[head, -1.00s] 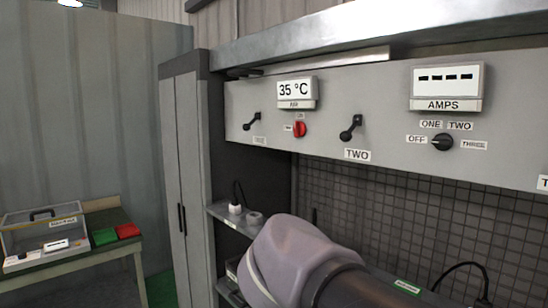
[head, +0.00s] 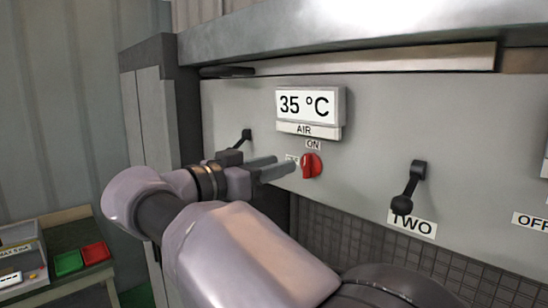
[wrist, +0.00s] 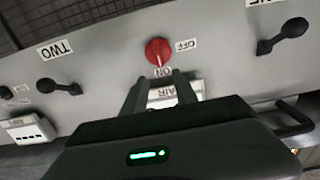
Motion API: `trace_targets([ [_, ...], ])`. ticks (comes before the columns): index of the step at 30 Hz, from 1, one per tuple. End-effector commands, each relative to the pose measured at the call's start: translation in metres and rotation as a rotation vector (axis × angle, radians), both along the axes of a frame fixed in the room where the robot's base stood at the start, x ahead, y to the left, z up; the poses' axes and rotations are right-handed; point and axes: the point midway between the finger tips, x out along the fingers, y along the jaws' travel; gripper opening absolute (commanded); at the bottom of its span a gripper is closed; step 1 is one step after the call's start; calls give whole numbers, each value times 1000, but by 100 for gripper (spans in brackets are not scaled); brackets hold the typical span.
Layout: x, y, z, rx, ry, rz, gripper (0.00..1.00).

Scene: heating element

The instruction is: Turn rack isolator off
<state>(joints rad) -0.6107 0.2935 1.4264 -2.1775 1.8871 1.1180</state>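The red rotary knob (head: 312,166) is on the grey panel below the 35 °C AIR display. It also shows in the wrist view (wrist: 158,51), upside down, with its white mark toward the ON label (wrist: 162,72). The OFF label (wrist: 186,45) is beside it; in the head view my finger partly hides that label. I read no "rack isolator" name on the knob. My gripper (head: 276,167) is in front of the panel, just left of the knob in the head view. Its two fingers (wrist: 158,76) are apart, with nothing between them, pointing toward the knob.
A black lever (head: 242,138) is left of the knob, behind my gripper. Another black lever (head: 409,187) is to the right, with the TWO label (head: 413,224). The AIR display (head: 309,108) juts out above the knob.

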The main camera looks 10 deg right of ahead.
Motion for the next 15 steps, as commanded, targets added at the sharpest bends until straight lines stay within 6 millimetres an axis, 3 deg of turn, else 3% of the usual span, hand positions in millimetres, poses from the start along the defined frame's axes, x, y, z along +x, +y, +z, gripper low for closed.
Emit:
trace_targets([
  [6,31,-44,1,0,1,-3,35],
  [15,45,-62,0,-1,2,1,35],
])
